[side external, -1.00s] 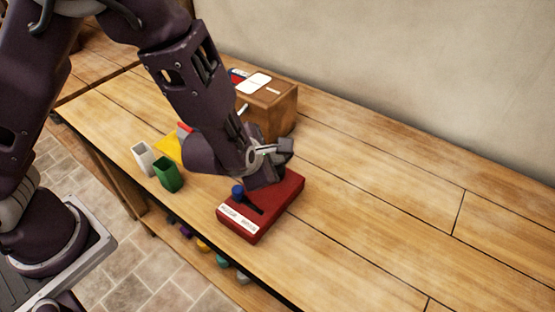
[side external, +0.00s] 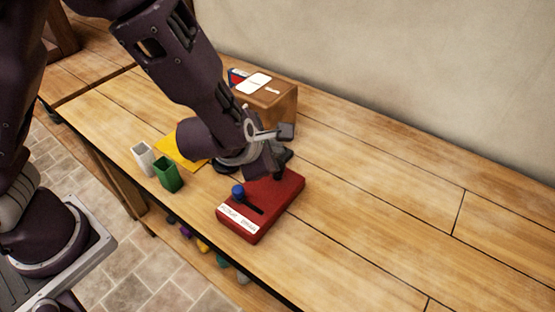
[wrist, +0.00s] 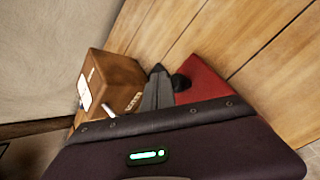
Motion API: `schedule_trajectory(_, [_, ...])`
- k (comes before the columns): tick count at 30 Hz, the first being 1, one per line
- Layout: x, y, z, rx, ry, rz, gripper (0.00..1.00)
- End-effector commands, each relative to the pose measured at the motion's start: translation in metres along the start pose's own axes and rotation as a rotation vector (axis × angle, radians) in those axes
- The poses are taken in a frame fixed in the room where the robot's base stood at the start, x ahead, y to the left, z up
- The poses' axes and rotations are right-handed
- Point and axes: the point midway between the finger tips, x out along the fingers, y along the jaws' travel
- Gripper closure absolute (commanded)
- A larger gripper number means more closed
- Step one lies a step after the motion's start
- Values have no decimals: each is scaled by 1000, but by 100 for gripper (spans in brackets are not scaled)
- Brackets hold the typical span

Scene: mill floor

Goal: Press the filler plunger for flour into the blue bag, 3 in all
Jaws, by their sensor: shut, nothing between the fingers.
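A red box (side external: 285,205) lies on the bench with a white label strip, a slot and a blue knob (side external: 238,191). A dark part, perhaps a plunger, stands at its far end beside my gripper (side external: 274,174). In the wrist view, my gripper (wrist: 158,72) is shut and empty, next to a round black knob (wrist: 180,82) by the red box (wrist: 205,80). I cannot tell whether they touch. A green open container (side external: 168,176) and a white one (side external: 144,158) stand left of the red box. I cannot make out a blue bag.
A yellow sheet (side external: 180,153) lies behind the containers. Several coloured items sit below the bench's front edge. The right bench is clear.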

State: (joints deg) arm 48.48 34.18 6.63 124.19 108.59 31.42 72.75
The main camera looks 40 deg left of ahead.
Motion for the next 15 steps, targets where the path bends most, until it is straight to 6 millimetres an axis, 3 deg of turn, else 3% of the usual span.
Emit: schedule_trajectory(15, [-33, 24, 24, -3, -2, 0, 100])
